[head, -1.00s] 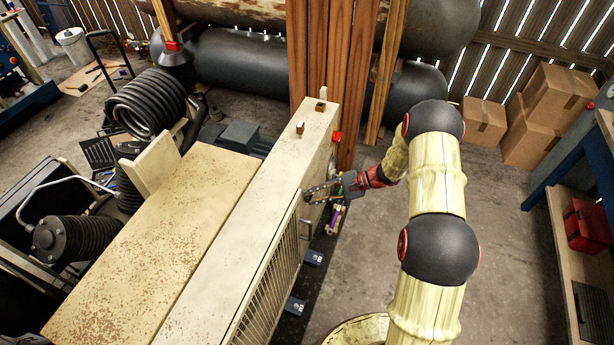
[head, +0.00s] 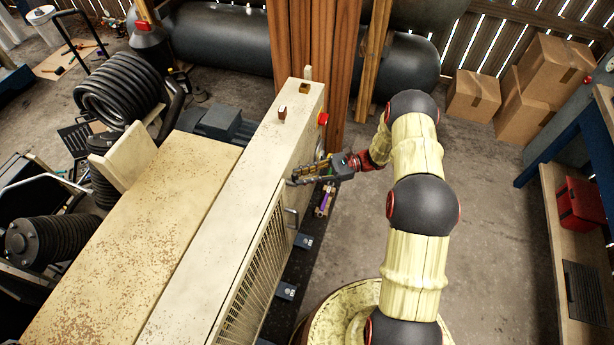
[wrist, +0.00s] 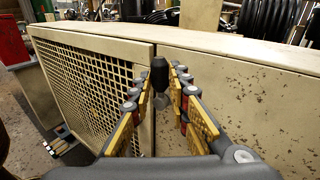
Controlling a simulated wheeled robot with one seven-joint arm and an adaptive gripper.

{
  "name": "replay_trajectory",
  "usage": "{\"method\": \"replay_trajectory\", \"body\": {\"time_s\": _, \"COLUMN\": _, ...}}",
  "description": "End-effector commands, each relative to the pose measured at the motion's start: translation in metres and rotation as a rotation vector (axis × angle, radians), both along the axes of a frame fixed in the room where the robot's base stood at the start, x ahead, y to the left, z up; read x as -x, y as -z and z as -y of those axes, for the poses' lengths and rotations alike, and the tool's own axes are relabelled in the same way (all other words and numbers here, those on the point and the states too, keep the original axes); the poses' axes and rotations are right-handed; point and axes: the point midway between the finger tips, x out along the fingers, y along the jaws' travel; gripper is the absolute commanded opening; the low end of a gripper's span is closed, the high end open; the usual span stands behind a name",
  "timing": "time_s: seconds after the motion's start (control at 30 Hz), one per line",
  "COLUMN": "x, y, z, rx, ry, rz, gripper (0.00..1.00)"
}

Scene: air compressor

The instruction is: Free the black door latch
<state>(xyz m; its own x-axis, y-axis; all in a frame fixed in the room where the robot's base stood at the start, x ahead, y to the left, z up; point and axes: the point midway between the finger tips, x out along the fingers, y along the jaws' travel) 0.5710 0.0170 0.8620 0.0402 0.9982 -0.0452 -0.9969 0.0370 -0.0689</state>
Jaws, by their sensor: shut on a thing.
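The black door latch (wrist: 159,75) is a dark knob at the seam beside the door with the grille (wrist: 95,85) on the cream compressor housing. My gripper (wrist: 163,70) has its yellow-sided fingers on both sides of the latch in the wrist view, closed on it. In the head view my gripper (head: 298,178) reaches in from the right against the side of the housing, near its top edge. The latch is hidden behind the fingers there.
A red button (head: 323,119) is near the housing's far end. Wooden posts (head: 318,70) stand behind. The floor to the right is open up to the cardboard boxes (head: 472,95) and workbench (head: 550,180).

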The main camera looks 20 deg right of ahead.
Motion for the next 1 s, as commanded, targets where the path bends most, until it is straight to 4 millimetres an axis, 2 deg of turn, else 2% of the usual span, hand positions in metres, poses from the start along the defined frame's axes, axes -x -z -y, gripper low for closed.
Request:
{"method": "replay_trajectory", "body": {"time_s": 0.3, "x": 0.0002, "y": 0.0037, "z": -0.0036, "rx": -0.049, "ry": 0.001, "rz": -0.073, "gripper": 0.0}}
{"method": "replay_trajectory", "body": {"time_s": 0.77, "x": 0.0003, "y": 0.0035, "z": -0.0039, "rx": -0.055, "ry": 0.002, "rz": -0.083, "gripper": 0.0}}
{"method": "replay_trajectory", "body": {"time_s": 0.8, "x": 0.0003, "y": 0.0035, "z": -0.0039, "rx": -0.055, "ry": 0.002, "rz": -0.083, "gripper": 0.19}}
{"method": "replay_trajectory", "body": {"time_s": 0.9, "x": 0.0002, "y": 0.0032, "z": -0.0039, "rx": -0.055, "ry": 0.002, "rz": -0.082, "gripper": 0.25}}
{"method": "replay_trajectory", "body": {"time_s": 1.0, "x": 0.0001, "y": 0.0027, "z": -0.0041, "rx": -0.056, "ry": 0.001, "rz": -0.081, "gripper": 0.25}}
